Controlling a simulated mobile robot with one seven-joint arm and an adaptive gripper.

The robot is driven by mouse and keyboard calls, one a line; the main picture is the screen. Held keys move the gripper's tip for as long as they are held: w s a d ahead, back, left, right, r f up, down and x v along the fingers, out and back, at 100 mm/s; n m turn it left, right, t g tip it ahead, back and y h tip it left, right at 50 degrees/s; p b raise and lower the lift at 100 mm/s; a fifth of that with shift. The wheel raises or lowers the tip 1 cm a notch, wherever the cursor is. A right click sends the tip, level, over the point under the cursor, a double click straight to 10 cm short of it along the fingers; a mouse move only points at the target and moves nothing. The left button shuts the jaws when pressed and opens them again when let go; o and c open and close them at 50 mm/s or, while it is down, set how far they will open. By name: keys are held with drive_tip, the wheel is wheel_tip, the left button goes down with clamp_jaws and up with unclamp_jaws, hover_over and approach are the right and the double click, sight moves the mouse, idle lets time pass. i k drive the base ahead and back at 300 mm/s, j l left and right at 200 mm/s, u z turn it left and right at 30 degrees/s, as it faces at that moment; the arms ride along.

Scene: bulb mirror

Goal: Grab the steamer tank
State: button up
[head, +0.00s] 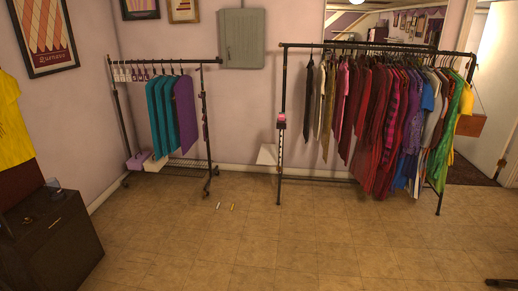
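I cannot clearly make out a steamer tank in the head view. A purple box-like object (137,160) sits low at the left end of the left clothes rack, beside a white box-like object (155,163). Another white object (267,155) is low by the wall, just left of the right rack's left post. Any of these could be the tank; they are too small to tell. A pink-topped item (282,119) is on that post. My gripper is not in view.
The left rack (206,140) holds teal and purple garments; the right rack (280,180) is full of clothes. A black cabinet (65,255) stands at lower left. Two small items (218,205) (232,206) lie on the floor. The tiled floor (250,250) in front is mostly clear.

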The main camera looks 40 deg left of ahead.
sight(53, 186)
drive_tip(key=u, duration=2.85)
drive_tip(key=i+j, duration=0.1)
drive_tip(key=i, duration=4.1)
drive_tip(key=j, duration=0.25)
drive_tip(key=i+j, duration=0.1)
drive_tip(key=j, duration=0.15)
